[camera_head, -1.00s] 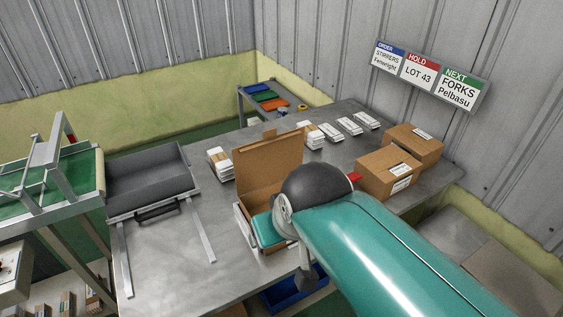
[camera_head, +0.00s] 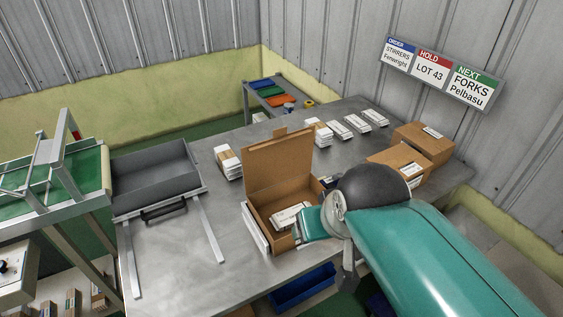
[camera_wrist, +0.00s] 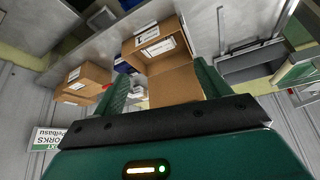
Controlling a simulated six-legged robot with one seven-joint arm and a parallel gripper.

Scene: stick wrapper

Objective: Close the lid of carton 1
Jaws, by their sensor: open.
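The open brown carton (camera_head: 262,223) stands on the metal table, with white packets (camera_head: 291,215) inside. I take it to be carton 1; no number is legible. Its lid (camera_head: 279,160) stands upright at the back edge, with a small tab on top. In the wrist view, which is upside down, the carton (camera_wrist: 140,48) and its lid (camera_wrist: 176,87) show beyond my fingers. My gripper (camera_wrist: 161,72) is open and empty.
Two closed cartons (camera_head: 423,142) stand at the right back. Several white bundles (camera_head: 228,162) lie behind and beside the open carton. A grey tray (camera_head: 158,180) is at the left. A blue bin (camera_head: 303,289) is below the front edge.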

